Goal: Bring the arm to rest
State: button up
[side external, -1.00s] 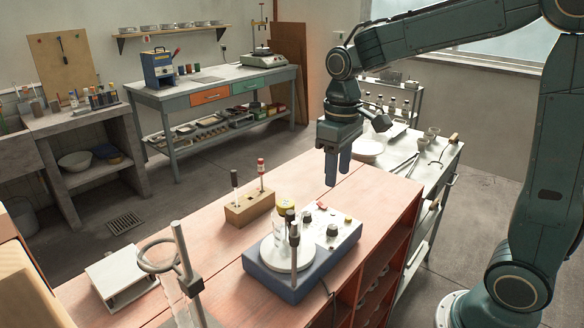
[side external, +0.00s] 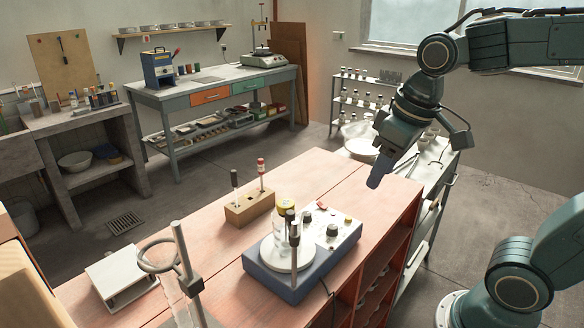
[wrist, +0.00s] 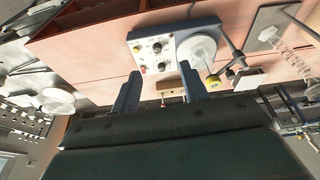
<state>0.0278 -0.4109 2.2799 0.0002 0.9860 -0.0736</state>
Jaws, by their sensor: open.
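My gripper (side external: 378,172) hangs tilted above the right far end of the reddish bench (side external: 345,190) in the side view. In the wrist view its two fingers (wrist: 158,90) stand apart with nothing between them. The gripper is open and empty, clear of the bench top. My arm reaches in from the upper right.
A blue-and-white stirrer (side external: 290,285) carries a clear jar with a yellow lid (side external: 285,208). A wooden block (side external: 250,208) with two upright tools stands behind it. A ring stand (side external: 182,262) is in front. A white bowl (side external: 360,148) sits beyond the gripper.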

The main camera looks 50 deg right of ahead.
jog(key=s+t, duration=0.2)
jog(key=s, duration=0.4)
jog(key=shift+s+a+f+m, duration=0.3)
jog(key=shift+a+f, duration=0.05)
